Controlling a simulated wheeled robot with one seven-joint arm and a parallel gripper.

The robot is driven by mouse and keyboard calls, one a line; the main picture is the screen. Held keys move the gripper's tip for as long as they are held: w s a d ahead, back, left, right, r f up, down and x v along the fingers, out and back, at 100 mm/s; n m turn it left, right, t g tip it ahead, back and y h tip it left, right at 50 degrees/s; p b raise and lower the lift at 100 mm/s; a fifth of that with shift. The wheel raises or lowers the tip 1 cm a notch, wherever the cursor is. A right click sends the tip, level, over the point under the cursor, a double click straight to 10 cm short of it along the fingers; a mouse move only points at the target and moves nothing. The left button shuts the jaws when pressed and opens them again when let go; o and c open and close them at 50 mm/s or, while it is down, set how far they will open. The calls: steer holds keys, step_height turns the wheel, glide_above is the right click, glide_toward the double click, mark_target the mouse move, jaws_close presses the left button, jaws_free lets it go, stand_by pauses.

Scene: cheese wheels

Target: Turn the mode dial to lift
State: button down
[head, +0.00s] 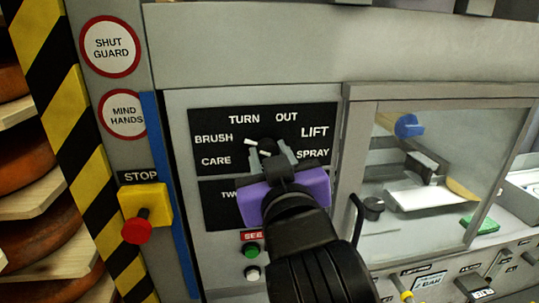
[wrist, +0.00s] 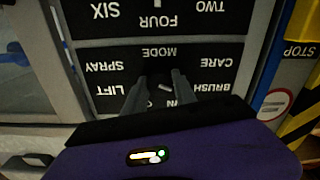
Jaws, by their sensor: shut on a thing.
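The mode dial (head: 266,145) is a dark knob on a black panel (head: 320,112) lettered CARE, BRUSH, TURN, OUT, LIFT and SPRAY. Its white mark (head: 250,141) points left and slightly up, towards the BRUSH side; LIFT (head: 315,132) is at the upper right. My gripper (head: 270,158), with a purple body, is shut on the dial, one finger on each side. In the upside-down wrist view, my gripper's fingers (wrist: 163,80) flank the dial, and the white mark (wrist: 165,87) shows between them. My fingers and wrist hide part of the dial and panel.
A second black panel (head: 215,207) lies below, mostly covered by my gripper. A red stop button (head: 137,229) on a yellow box is at left. Green (head: 251,250) and white (head: 252,272) buttons sit below the panels. A glazed guard with a black handle (head: 357,217) is at right.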

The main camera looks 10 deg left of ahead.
steer(key=shift+m, duration=0.3)
steer(key=m, duration=0.5)
steer(key=shift+a+p, duration=0.1)
steer(key=shift+p, duration=0.2)
steer(key=shift+m+b, duration=3.55)
steer(key=shift+m, duration=6.95)
steer(key=c, duration=1)
jaws_free()
